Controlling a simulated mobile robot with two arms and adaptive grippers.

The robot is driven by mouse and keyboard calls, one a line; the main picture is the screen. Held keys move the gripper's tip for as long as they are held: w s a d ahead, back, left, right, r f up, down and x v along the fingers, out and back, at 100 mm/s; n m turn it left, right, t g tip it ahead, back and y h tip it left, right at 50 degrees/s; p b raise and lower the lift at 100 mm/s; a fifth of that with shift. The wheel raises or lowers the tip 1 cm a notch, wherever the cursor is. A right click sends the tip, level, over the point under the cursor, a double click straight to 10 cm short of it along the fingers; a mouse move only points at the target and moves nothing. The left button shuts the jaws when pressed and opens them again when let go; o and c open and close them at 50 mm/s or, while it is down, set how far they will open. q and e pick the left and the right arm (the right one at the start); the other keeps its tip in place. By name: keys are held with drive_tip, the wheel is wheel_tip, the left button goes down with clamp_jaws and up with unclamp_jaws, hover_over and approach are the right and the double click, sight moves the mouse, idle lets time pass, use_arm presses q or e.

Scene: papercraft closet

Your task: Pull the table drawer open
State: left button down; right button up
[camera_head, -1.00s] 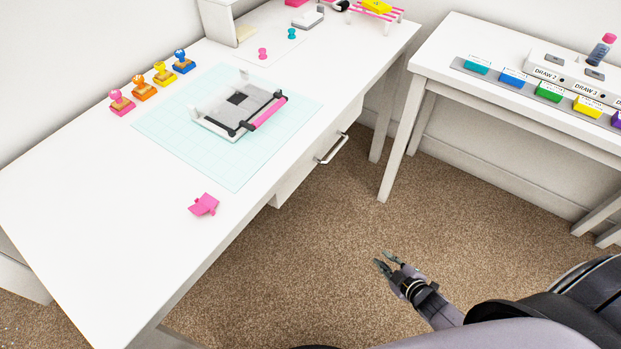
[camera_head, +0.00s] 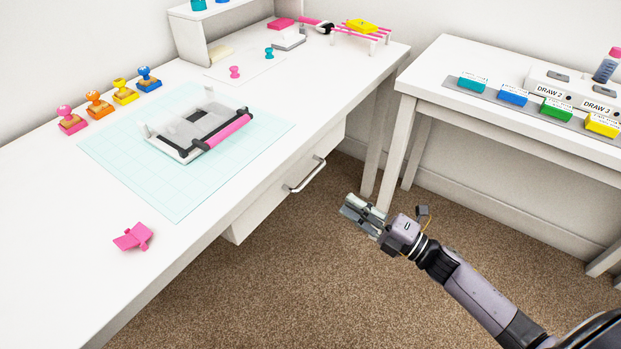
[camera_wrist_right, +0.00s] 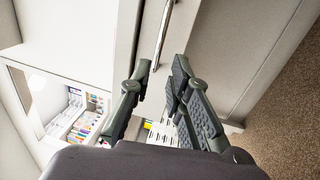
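The white table (camera_head: 40,210) stands at the left, with a white drawer (camera_head: 262,208) under its right-hand edge. The drawer front looks closed. Its silver bar handle (camera_head: 306,175) sticks out toward the floor side. My right gripper (camera_head: 362,212) is in the air to the right of and slightly below the handle, apart from it. In the right wrist view the fingers (camera_wrist_right: 162,64) are spread and empty, and the handle (camera_wrist_right: 165,28) shows ahead in line with the gap between them. My left gripper is not in view.
On the table are a cutting mat (camera_head: 110,165) with a paper trimmer (camera_head: 195,135), several colored stamps (camera_head: 98,104) and a pink piece (camera_head: 134,237). A second white table (camera_head: 440,70) with colored blocks stands at the right. Carpet (camera_head: 270,290) between is clear.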

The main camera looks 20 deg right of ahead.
sight(311, 176)
drive_tip(key=x, duration=1.2)
drive_tip(key=shift+w+a+b, duration=0.15)
drive_tip(key=shift+w+b, duration=0.05)
drive_tip(key=shift+b, duration=0.1)
drive_tip(key=shift+c, duration=0.6)
clamp_jaws()
drive_tip(key=shift+f, duration=0.1)
